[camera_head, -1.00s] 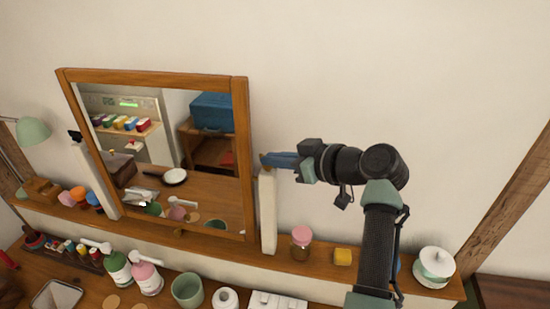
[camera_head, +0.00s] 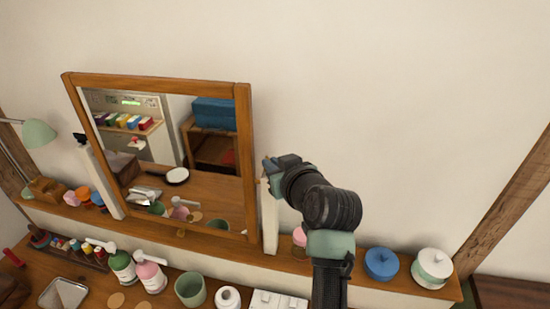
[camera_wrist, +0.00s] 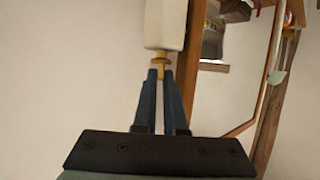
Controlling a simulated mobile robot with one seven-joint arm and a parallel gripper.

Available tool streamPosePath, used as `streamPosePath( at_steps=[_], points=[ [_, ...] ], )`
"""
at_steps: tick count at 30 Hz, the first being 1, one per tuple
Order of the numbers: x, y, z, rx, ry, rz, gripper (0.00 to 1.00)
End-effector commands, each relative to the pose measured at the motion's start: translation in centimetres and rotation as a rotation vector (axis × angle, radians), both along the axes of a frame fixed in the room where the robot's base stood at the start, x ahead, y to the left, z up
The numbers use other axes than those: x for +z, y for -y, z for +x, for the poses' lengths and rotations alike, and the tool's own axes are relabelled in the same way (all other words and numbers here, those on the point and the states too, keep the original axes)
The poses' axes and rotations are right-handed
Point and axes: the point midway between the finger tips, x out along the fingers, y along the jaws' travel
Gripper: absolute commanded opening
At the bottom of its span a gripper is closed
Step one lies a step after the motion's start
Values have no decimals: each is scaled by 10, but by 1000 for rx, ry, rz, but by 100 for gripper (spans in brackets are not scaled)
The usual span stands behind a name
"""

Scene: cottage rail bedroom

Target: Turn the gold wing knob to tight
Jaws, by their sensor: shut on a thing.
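The gold wing knob (camera_wrist: 160,61) shows in the wrist view at the end of the white post (camera_wrist: 166,22). My gripper (camera_wrist: 160,74) has its two blue fingers closed on the knob, with the tips covering part of it. In the head view, my gripper (camera_head: 268,165) is at the top of the white post (camera_head: 270,218), right of the wood-framed mirror (camera_head: 243,150). The knob cannot be made out clearly there, and its angle is hard to read in either view.
The shelf under the mirror holds a blue lidded pot (camera_head: 381,264) and a white lidded pot (camera_head: 432,267) at right. A pink-lidded jar (camera_head: 299,237) is partly behind my arm. Bottles and a green cup (camera_head: 190,290) stand below. The wall at right is bare.

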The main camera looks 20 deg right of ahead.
Motion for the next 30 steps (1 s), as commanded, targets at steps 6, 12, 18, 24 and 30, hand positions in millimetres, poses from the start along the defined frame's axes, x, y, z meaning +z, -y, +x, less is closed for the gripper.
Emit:
streamPosePath(
  at_steps=[6,12,18,24,30],
  points=[
    [2,-8,1,-193,-1,-2,0],
    [0,-12,3,-373,0,-1,0],
    [-3,-15,5,-555,1,1,0],
    [-6,-17,8,-746,3,3,0],
    [-6,-18,10,-934,2,3,0]
  ],
)
